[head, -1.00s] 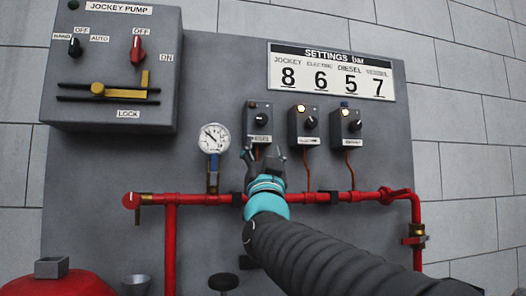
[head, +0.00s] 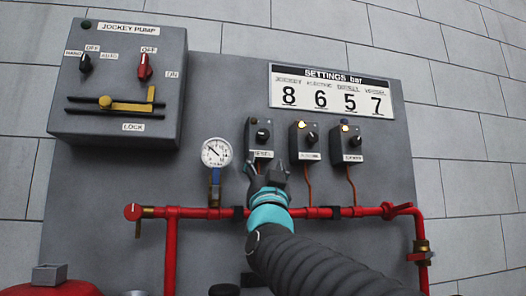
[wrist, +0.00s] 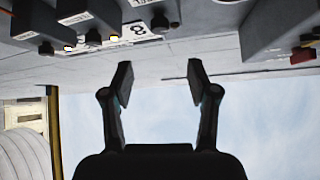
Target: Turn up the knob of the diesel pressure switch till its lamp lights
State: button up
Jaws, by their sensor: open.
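Three dark pressure switch boxes are on the grey panel. The left one, the diesel pressure switch (head: 251,138), has a label that seems to read DIESEL. Its black knob (head: 263,134) is visible and its lamp looks dark. The middle switch (head: 298,143) and right switch (head: 340,146) each show a lit yellow lamp. My gripper (head: 266,168) is open and empty, just below and in front of the diesel switch, overlapping its lower edge in the head view. In the wrist view the open fingers (wrist: 159,78) point toward a knob (wrist: 160,23), apart from it.
A pressure gauge (head: 216,152) is left of the diesel switch. Copper tubes run down to a red pipe (head: 330,211) below. A jockey pump box (head: 117,84) is at upper left. The settings board (head: 331,92) hangs above the switches and reads 8, 6, 5, 7.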

aim_at(264, 135)
jog(key=p+x, duration=0.5)
jog(key=x, duration=0.8)
jog(key=shift+w+r, duration=0.2)
jog(key=shift+c, duration=0.2)
